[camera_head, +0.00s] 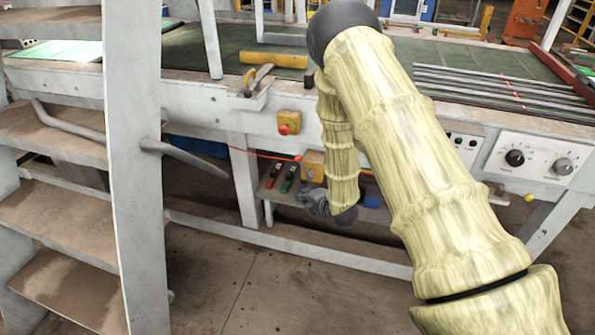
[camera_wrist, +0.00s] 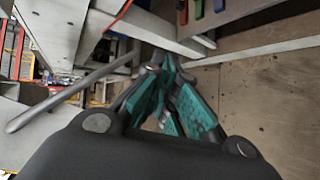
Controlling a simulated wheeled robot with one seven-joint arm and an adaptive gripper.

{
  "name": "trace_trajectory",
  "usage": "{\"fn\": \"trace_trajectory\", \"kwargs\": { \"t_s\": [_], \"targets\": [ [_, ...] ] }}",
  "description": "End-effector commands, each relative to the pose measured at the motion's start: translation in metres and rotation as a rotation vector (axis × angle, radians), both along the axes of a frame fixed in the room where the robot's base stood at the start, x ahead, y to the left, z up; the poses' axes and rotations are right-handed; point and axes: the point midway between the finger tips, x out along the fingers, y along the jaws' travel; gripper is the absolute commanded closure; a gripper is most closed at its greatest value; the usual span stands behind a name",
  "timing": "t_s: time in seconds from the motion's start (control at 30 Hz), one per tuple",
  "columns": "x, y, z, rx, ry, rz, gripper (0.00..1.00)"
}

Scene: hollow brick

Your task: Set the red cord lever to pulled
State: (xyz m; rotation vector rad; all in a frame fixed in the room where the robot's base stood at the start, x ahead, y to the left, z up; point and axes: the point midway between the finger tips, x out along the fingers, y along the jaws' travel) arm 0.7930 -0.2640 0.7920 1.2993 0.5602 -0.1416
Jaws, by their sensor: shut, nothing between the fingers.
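The red cord (camera_head: 265,155) runs along the front of the workbench in the head view, ending near a yellow box (camera_head: 312,163) partly hidden by my arm. A short piece of the red cord (camera_wrist: 119,16) also shows at the top of the wrist view. The cord's lever is too small and too covered to make out clearly. My gripper (camera_head: 310,202) is below and close to the yellow box in the head view. In the wrist view my gripper (camera_wrist: 158,64) shows teal-padded fingers, shut and empty, apart from the cord.
A yellow box with a red button (camera_head: 289,124) sits on the bench front. Red and green handled items (camera_head: 279,180) lie on a low shelf. A control panel (camera_head: 530,157) is at the right.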

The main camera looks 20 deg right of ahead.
Motion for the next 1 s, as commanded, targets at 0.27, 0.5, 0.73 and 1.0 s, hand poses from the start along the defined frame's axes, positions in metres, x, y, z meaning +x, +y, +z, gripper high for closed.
{"fn": "trace_trajectory", "kwargs": {
  "t_s": [0.27,0.5,0.73,1.0],
  "targets": [
    [0.028,-0.001,0.031,-0.119,-0.109,0.093,1.0],
    [0.028,-0.001,0.031,-0.119,-0.108,0.093,1.0],
    [0.038,0.002,0.027,-0.117,-0.108,0.092,1.0],
    [0.074,0.012,0.012,-0.117,-0.108,0.092,1.0]
  ]
}}
